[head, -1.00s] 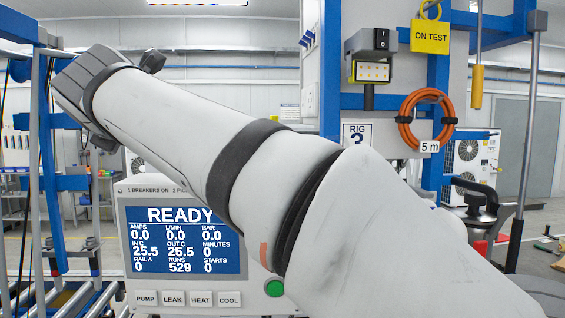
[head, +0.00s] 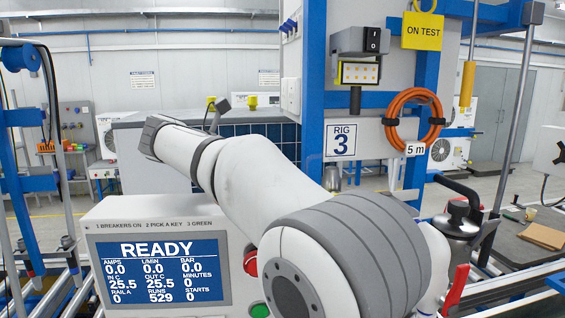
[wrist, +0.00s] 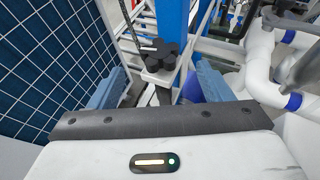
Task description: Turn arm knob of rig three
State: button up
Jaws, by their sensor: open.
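The rig three sign (head: 341,140) is on a pale panel at the centre of the head view. In the wrist view, a black lobed knob (wrist: 160,57) stands on a light bracket ahead of my gripper (wrist: 160,92). I cannot read any label that marks it as the arm knob. My gripper is open, with one blue-grey finger on each side of the picture and nothing between them. The knob appears just beyond the gap, apart from the fingers. In the head view my arm reaches back and left, and the gripper is not visible there.
A control box with a READY screen (head: 160,272) stands at the front left, with a green button (head: 260,310). An orange hose coil (head: 413,120) hangs right of the sign. In the wrist view, a blue tiled wall (wrist: 50,65) is close left and white pipes (wrist: 262,70) are right.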

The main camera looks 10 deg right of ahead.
jog(key=p+x, duration=0.1)
jog(key=x, duration=0.6)
jog(key=shift+c, duration=0.4)
